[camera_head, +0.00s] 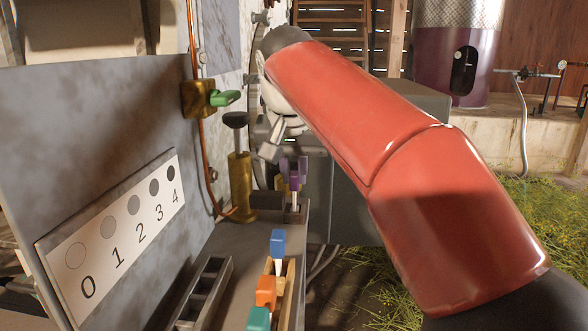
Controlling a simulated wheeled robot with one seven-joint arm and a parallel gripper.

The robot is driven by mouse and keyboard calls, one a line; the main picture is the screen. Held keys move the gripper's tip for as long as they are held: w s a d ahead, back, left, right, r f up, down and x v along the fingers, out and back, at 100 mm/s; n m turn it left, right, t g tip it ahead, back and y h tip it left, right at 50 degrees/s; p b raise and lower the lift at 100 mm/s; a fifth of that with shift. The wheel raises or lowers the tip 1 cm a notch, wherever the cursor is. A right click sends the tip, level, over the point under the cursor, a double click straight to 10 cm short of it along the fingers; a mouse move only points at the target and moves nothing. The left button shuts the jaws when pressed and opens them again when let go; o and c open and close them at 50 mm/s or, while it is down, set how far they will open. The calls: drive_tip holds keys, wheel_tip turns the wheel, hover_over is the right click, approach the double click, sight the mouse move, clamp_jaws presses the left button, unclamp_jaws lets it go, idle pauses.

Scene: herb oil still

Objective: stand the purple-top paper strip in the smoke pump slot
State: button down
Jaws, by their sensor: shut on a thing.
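The purple-top paper strip (295,184) is upright, its white lower part pointing down at a small dark holder (294,212) beside the brass smoke pump (241,185) with its black knob. From this view I cannot tell whether the strip's lower end is inside the slot or just above or behind the holder's edge. My gripper (293,168) is shut on the purple top from above; its fingers are small and partly hidden.
A wooden rack in front holds strips with blue (278,242), orange (265,291) and teal (258,319) tops. A dark empty rack (203,292) lies left of it. A 0–4 shade chart (112,236) leans at left.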

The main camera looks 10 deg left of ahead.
drive_tip(key=shift+f, duration=0.35)
drive_tip(key=c, duration=1.3)
unclamp_jaws()
drive_tip(key=shift+r, duration=0.1)
drive_tip(key=p+v, duration=0.2)
drive_tip(key=v, duration=0.5)
drive_tip(key=s+d+f, duration=0.2)
drive_tip(key=d, duration=0.6)
drive_tip(key=s+d+f, duration=0.8)
drive_tip(key=f, duration=0.4)
drive_tip(key=s+d+f+t, duration=0.1)
drive_tip(key=s+d+f, duration=0.6)
drive_tip(key=s+f, duration=0.2)
wheel_tip(320, 180, down, 3)
drive_tip(key=shift+d+r+m, duration=0.1)
drive_tip(key=shift+d+m, duration=0.2)
drive_tip(key=shift+d, duration=0.1)
